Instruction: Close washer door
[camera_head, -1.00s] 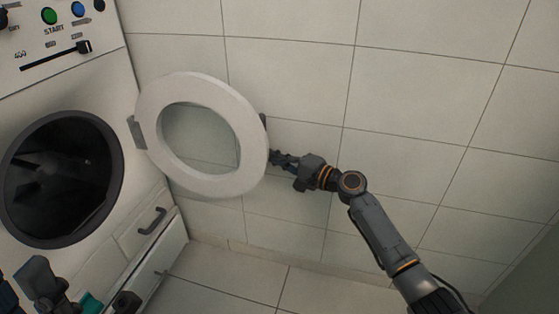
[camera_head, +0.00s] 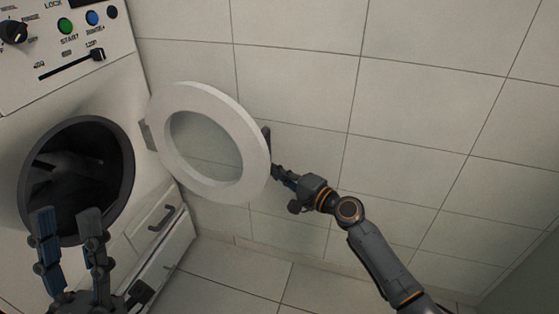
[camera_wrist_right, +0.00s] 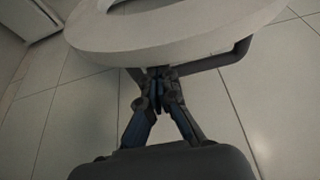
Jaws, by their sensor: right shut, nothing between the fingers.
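The white washer door (camera_head: 166,100), a ring with a glass centre, stands swung open on its hinge to the right of the dark round drum opening (camera_head: 75,160). A dark handle (camera_head: 267,138) is on its outer edge. My right gripper (camera_head: 275,170) is shut and empty at the door's right edge. In the right wrist view, my right gripper's tips (camera_wrist_right: 160,74) are close under the door rim (camera_wrist_right: 175,40) and beside the handle (camera_wrist_right: 238,52); contact is unclear. My left gripper (camera_head: 66,213) is open and empty in front of the drum's lower part.
The washer's control panel (camera_head: 70,45) with knob, buttons and slider is above the drum. A lower drawer front with a dark handle (camera_head: 164,217) sits below right. A tiled wall (camera_head: 420,110) stands behind the door. The floor (camera_head: 235,270) right of the washer is clear.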

